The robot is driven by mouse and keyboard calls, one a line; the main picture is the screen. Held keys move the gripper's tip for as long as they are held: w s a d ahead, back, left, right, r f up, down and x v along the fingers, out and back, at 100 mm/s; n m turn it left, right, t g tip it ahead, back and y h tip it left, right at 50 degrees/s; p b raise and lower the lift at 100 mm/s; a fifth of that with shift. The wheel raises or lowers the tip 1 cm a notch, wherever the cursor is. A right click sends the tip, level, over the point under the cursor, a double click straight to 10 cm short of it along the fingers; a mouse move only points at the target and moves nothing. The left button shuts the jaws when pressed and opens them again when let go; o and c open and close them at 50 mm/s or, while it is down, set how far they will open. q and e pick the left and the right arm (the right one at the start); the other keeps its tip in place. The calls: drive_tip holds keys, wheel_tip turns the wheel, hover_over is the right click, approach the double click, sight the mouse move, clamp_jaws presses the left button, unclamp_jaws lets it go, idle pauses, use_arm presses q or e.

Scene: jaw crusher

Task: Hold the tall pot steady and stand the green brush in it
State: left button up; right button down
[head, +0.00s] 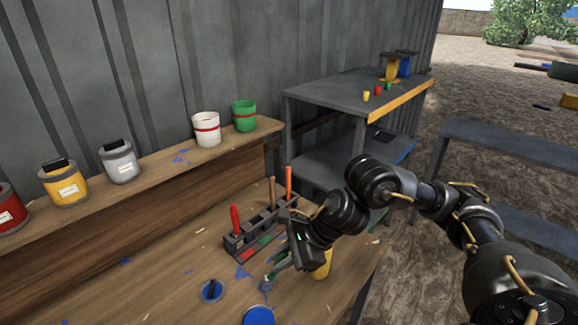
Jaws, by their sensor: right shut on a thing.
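My right gripper (284,262) reaches in from the right over the wooden bench, its jaws shut. A slim grey-green thing, which looks like the green brush (268,282), slants down and left from its jaws. Its upper part is hidden by the gripper. A yellow pot (322,269) stands on the bench just right of the gripper, partly covered by my right arm. It may be the tall pot, but I cannot tell its full height. The brush is outside it, to its left. My left gripper is not in view.
A dark rack (237,248) with red, brown and orange-handled tools stands behind the gripper. Several paint cans line the back shelf (158,157). The bench's right edge is close.

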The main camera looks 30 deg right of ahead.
drive_tip(key=w+d+r+m+g+h+p, duration=0.1)
drive_tip(key=w+d+r+m+h+p, duration=0.15)
drive_tip(key=d+r+p, duration=0.5)
drive_tip(key=w+d+r+m+h+p, duration=0.1)
drive_tip(key=w+d+r+m+p, duration=0.3)
drive_tip(key=d+r+p, duration=0.35)
wheel_tip(320, 180, down, 8)
drive_tip(key=d+b, duration=0.1)
drive_tip(key=b, duration=0.1)
drive_tip(key=shift+d+r, duration=0.25)
drive_tip(key=shift+s, duration=0.2)
